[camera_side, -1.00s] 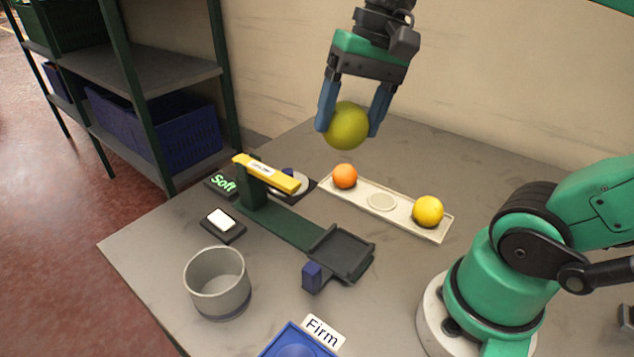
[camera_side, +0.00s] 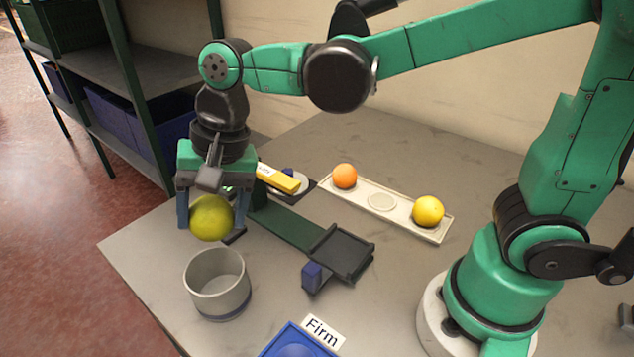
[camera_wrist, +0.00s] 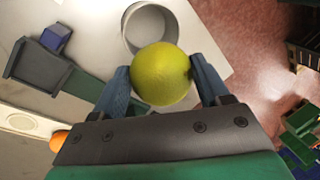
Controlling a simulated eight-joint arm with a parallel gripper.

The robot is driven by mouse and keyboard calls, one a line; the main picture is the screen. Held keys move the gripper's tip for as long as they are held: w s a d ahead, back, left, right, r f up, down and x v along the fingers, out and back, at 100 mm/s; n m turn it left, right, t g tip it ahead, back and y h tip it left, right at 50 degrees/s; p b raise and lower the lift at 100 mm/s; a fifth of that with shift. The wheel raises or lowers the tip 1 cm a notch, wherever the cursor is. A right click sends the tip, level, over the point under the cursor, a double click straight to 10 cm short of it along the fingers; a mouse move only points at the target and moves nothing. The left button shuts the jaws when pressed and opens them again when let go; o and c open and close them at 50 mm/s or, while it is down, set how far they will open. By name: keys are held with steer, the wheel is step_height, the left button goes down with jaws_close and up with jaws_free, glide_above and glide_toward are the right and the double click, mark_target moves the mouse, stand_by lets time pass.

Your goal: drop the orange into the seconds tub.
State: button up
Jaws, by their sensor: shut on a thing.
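My gripper (camera_side: 211,222) is shut on a yellow-green orange (camera_side: 211,218). It holds the fruit in the air above and slightly behind a grey round tub (camera_side: 217,287) on the table. In the wrist view the held orange (camera_wrist: 161,75) sits between the two blue fingers, with the tub (camera_wrist: 148,24) just beyond it and partly hidden by it. The tub's visible inside looks empty. I see no label on it.
A cream tray (camera_side: 400,217) holds an orange fruit (camera_side: 344,176) and a yellow fruit (camera_side: 428,211), with an empty round spot between. A green-and-yellow tester with a dark plate (camera_side: 342,252) stands mid-table. A blue tray (camera_side: 290,342) labelled "Firm" (camera_side: 323,331) is at the front.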

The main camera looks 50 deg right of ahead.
mark_target(219, 203)
steer(key=shift+f, duration=1.1)
steer(key=o, duration=1.3)
steer(key=shift+r, duration=0.15)
steer(key=shift+v, duration=2.75)
steer(key=shift+d, duration=0.1)
steer(key=s+d+f+n+t+h, duration=0.1)
steer(key=d+n+t, duration=0.1)
steer(key=d, duration=0.4)
steer(key=s+d+f+n+t+h, duration=0.1)
steer(key=s+d+f+n+t, duration=0.1)
steer(key=d, duration=0.5)
steer(key=n+t, duration=0.1)
steer(key=n, duration=0.1)
steer(key=shift+s+f+n+h, duration=0.15)
steer(key=shift+f+n+h, duration=0.15)
steer(key=shift+n, duration=0.1)
